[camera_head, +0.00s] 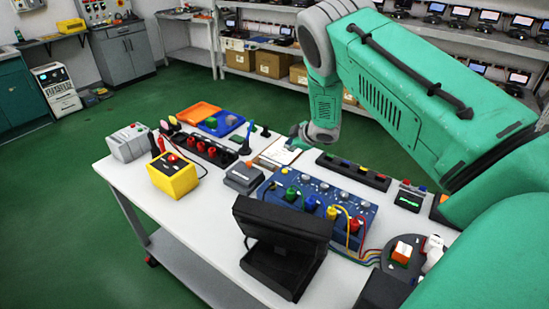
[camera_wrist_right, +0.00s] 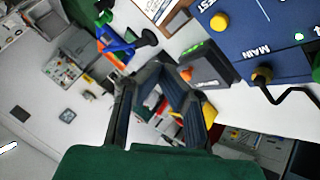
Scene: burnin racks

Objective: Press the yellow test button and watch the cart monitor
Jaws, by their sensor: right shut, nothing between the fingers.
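The yellow test button (camera_wrist_right: 219,22) shows at the top of the right wrist view, on a blue panel (camera_wrist_right: 246,40) beside the letters "EST". My right gripper (camera_head: 299,131) is behind the panel, above the cart's far side. Its fingers (camera_wrist_right: 166,78) are shut and empty, apart from the button. My left gripper is not in view.
The white cart top (camera_head: 215,213) is crowded. A yellow box with a red button (camera_head: 173,178), a grey box (camera_head: 243,178), a black knob strip (camera_head: 352,171) and colored plugs with cables stand around the panel. Bare top shows at the near left.

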